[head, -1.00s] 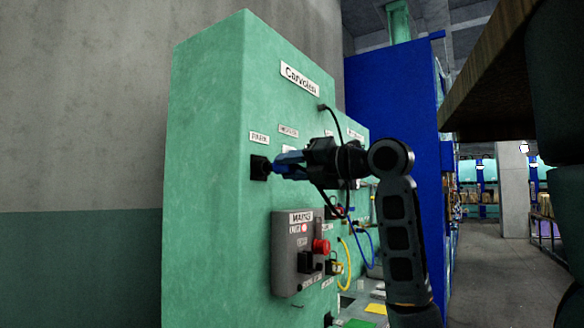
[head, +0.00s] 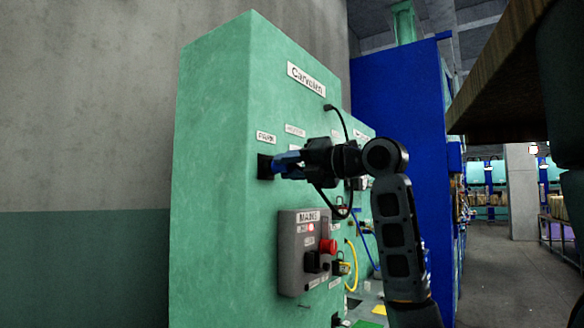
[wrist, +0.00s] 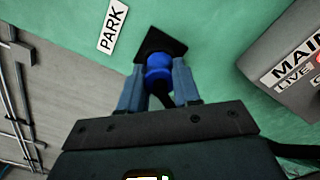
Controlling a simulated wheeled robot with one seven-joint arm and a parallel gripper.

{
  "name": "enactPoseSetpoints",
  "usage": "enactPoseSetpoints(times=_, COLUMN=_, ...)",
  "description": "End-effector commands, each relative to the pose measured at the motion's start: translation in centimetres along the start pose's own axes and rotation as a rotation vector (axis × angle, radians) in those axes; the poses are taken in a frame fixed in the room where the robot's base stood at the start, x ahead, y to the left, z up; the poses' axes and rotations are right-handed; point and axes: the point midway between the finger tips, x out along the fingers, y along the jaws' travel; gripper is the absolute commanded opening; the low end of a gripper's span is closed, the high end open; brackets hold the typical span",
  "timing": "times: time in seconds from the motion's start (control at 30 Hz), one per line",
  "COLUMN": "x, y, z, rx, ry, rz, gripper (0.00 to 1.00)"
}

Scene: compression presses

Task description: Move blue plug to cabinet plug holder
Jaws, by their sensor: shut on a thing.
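The blue plug (wrist: 158,78) is between the two fingers of my gripper (wrist: 158,88) in the wrist view, which is shut on it. The plug's far end meets the black square plug holder (wrist: 163,45) on the green cabinet. How deep it sits in the holder cannot be told. In the head view my gripper (head: 282,165) reaches leftwards to the same holder (head: 264,166), below a label; the fingers largely hide the plug there. The wrist view shows this label as "PARK" (wrist: 112,27).
A grey MAINS box (head: 293,262) with a red button (head: 328,246) is on the cabinet (head: 212,190) below my gripper. A black cable (head: 341,122) hangs from the cabinet and passes behind the gripper. A blue cabinet (head: 400,110) stands behind.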

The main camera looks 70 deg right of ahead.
Motion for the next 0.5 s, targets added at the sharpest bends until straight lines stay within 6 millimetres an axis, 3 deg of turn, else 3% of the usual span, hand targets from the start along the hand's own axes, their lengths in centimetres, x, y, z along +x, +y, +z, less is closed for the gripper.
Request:
enactPoseSetpoints(times=0.2, x=0.50, y=0.01, z=-0.02, rx=-0.001, ry=0.000, rz=0.001, gripper=0.01)
enactPoseSetpoints(times=0.23, x=0.53, y=0.02, z=-0.01, rx=-0.001, ry=-0.001, rz=0.001, gripper=0.33)
enactPoseSetpoints(times=0.5, x=0.49, y=0.03, z=0.00, rx=0.000, ry=0.000, rz=0.001, gripper=0.59)
